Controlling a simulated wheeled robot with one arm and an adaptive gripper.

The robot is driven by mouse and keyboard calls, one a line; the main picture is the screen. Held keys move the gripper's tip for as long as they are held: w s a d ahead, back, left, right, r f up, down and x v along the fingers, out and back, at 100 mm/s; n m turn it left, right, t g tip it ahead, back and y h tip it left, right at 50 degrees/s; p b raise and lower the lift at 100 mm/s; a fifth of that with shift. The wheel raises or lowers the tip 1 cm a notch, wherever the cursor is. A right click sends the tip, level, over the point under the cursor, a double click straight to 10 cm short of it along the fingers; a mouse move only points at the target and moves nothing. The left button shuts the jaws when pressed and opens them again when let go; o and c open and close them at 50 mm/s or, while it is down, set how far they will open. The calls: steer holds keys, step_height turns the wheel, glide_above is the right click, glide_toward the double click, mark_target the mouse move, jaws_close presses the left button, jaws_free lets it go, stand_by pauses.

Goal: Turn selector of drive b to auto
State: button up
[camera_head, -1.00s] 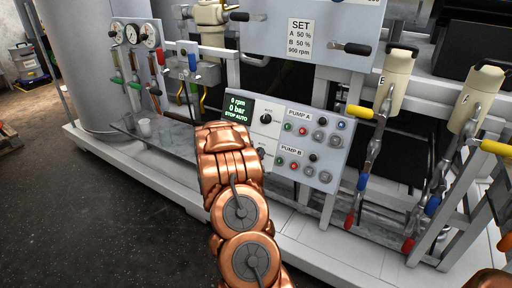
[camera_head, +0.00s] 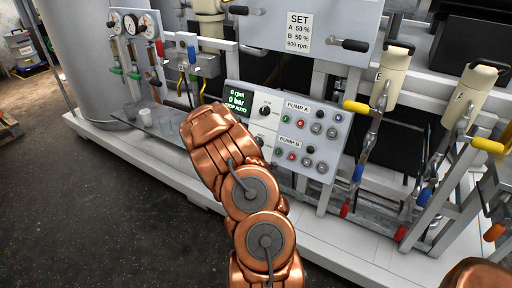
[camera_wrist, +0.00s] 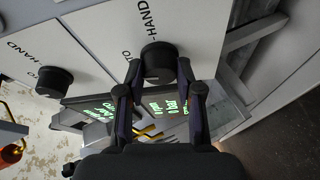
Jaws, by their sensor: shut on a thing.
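The grey control panel (camera_head: 322,160) carries a dark selector knob (camera_head: 265,111) with an AUTO label above it. In the wrist view this upper knob (camera_wrist: 52,82) is at the left, apart from my fingers. The lower knob, taken as the drive b selector (camera_wrist: 158,57), is at the top centre of the wrist view. My gripper (camera_wrist: 160,78) is shut on it, one finger on each side. In the head view my copper arm hides the gripper and most of this knob. Its pointer direction cannot be told.
A green-lit display (camera_head: 236,99) reads 0 rpm, 0 bar and STOP AUTO. Pump A and pump B buttons (camera_head: 307,162) sit right of the selectors. Valves with coloured handles (camera_head: 376,112) stand further right.

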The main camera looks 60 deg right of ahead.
steer(key=shift+n+y+b, duration=0.3)
steer(key=shift+n+b, duration=0.15)
steer(key=shift+n, duration=0.45)
steer(key=o, duration=1.1)
steer(key=shift+o, duration=0.2)
steer(key=v, duration=0.7)
steer(key=shift+a, duration=0.2)
steer(key=shift+r, duration=0.1)
